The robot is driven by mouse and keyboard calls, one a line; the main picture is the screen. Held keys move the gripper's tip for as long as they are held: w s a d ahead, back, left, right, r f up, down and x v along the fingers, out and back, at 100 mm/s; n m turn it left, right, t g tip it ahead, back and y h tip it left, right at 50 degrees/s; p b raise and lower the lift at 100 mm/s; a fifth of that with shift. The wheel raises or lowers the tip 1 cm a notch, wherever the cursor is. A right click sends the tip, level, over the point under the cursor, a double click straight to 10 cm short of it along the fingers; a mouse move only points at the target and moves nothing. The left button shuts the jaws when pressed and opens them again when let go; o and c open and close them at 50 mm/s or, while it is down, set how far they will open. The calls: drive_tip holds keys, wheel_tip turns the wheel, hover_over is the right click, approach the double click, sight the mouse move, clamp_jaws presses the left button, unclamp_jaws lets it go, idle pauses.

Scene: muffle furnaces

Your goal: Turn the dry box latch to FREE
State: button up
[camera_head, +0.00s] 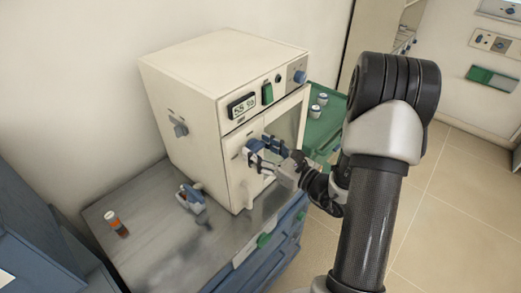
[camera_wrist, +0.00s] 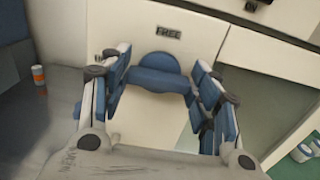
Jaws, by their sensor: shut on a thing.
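The dry box (camera_head: 195,95) is a cream cabinet with a small display and a green switch, standing on a grey bench. Its latch is a blue knob with a crossbar on the front door, seen in the wrist view (camera_wrist: 160,75) and, partly hidden by my gripper, in the head view (camera_head: 254,146). A dark label reading FREE (camera_wrist: 168,32) sits on the door above the latch. My gripper (camera_head: 265,151) is at the door, its blue-padded fingers on either side of the latch crossbar in the wrist view (camera_wrist: 162,100), shut on it.
Tiled floor lies open at the right.

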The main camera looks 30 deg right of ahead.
drive_tip(key=shift+m+p, duration=0.3)
drive_tip(key=m+p, duration=0.3)
drive_tip(key=shift+d+r+m, duration=0.1)
drive_tip(key=shift+m, duration=0.2)
drive_tip(key=m+p, duration=0.4)
drive_tip(key=m, duration=0.1)
drive_tip(key=shift+d+p, duration=0.1)
drive_tip(key=shift+p, duration=0.3)
drive_tip(key=m+p, duration=0.1)
drive_tip(key=m, duration=0.1)
drive_tip(key=m+p, duration=0.2)
drive_tip(key=m, duration=0.1)
drive_tip(key=shift+w+f, duration=0.1)
drive_tip(key=shift+f, duration=0.1)
drive_tip(key=shift+d+f+m+p, duration=0.1)
drive_tip(key=shift+f+m+p, duration=0.1)
drive_tip(key=shift+m+p, duration=1.2)
drive_tip(key=shift+m+b, duration=0.4)
drive_tip(key=shift+m, duration=0.2)
drive_tip(key=o, duration=1)
drive_tip(key=shift+o, duration=0.2)
